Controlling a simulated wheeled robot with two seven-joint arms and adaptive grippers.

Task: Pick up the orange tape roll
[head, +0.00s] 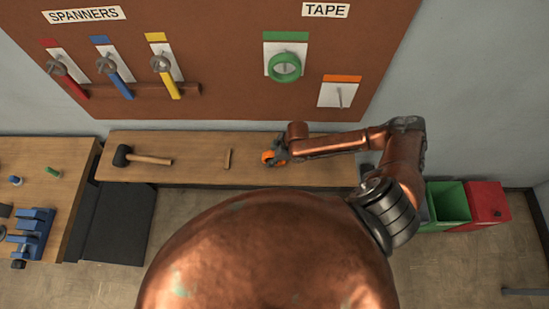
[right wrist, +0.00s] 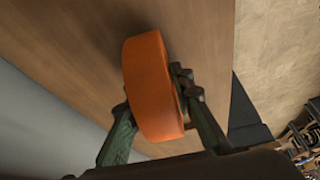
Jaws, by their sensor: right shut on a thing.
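The orange tape roll (head: 268,157) is at my right gripper (head: 276,156), over the wooden bench near its middle in the head view. In the right wrist view the orange tape roll (right wrist: 153,88) stands on edge between the two dark green fingers of my right gripper (right wrist: 158,118). The gripper is shut on it, with one finger on each side. I cannot tell whether the roll touches the bench top. My left gripper is not in view.
The bench (head: 200,170) holds a hammer (head: 140,156) and a small wooden piece (head: 228,159). A board above carries spanners and a green tape roll (head: 285,67); the orange-marked hook (head: 339,95) is empty. A green bin (head: 447,203) and red bin (head: 484,203) stand right.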

